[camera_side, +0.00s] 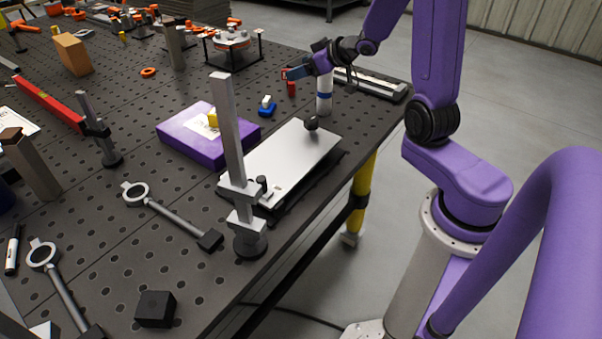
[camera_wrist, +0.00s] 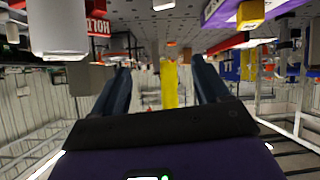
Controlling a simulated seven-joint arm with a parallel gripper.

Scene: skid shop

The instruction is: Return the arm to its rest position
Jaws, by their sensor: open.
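My purple arm stands at the right of the side view and reaches left over the table's far right part. My gripper (camera_side: 300,71) is above the table, roughly level, pointing left, next to a white cylinder with a blue band (camera_side: 324,95). In the side view I cannot tell whether it touches the cylinder. In the wrist view, which is upside down, the two dark blue fingers of my gripper (camera_wrist: 163,78) are spread apart with nothing held. A yellow upright thing (camera_wrist: 170,85) shows beyond them.
The perforated black table (camera_side: 190,275) bears a silver plate (camera_side: 285,160), a tall grey post (camera_side: 228,130), a purple box (camera_side: 190,140), a small red item (camera_side: 291,88) and a long rail (camera_side: 370,83). Open floor (camera_side: 500,105) lies right of the table.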

